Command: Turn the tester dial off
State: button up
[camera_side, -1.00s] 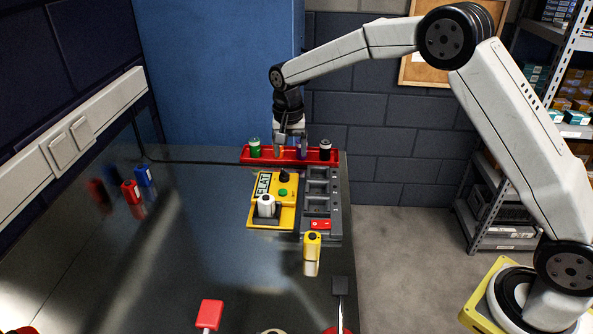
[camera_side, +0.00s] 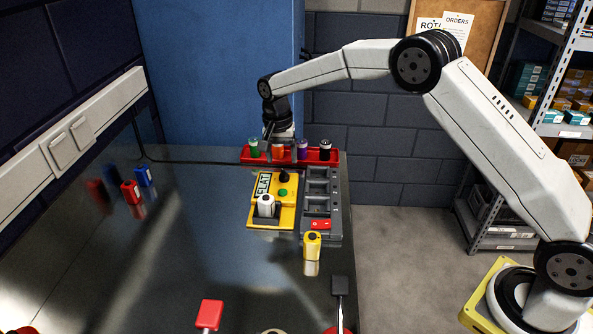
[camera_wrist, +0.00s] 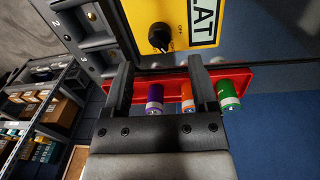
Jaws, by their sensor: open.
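The tester is a yellow unit (camera_side: 258,218) lying on the bench with a large label. Its dial is a black knob (camera_side: 285,175) at the far end. In the wrist view the dial (camera_wrist: 160,37) shows at the top, its pointer slanted toward lower right, with small lettering beside it. A green button (camera_side: 283,192) and an upright white cell (camera_side: 266,205) are also on the tester. My gripper (camera_side: 280,153) is open and empty, above the red tray behind the tester. In the wrist view my gripper (camera_wrist: 160,72) has its fingers spread, apart from the dial.
The red tray (camera_side: 246,160) holds green, orange, purple and black-topped cells. A grey rack (camera_side: 334,205) with a red cell (camera_side: 321,224) stands right of the tester. A yellow cell (camera_side: 312,240) stands in front. Red (camera_side: 131,192) and blue (camera_side: 144,176) cells stand left.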

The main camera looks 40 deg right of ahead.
aim_at(283, 171)
jog(key=shift+s+d+f, duration=0.1)
jog(key=shift+s+f, duration=0.05)
jog(key=shift+f, duration=2.35)
grip_shut()
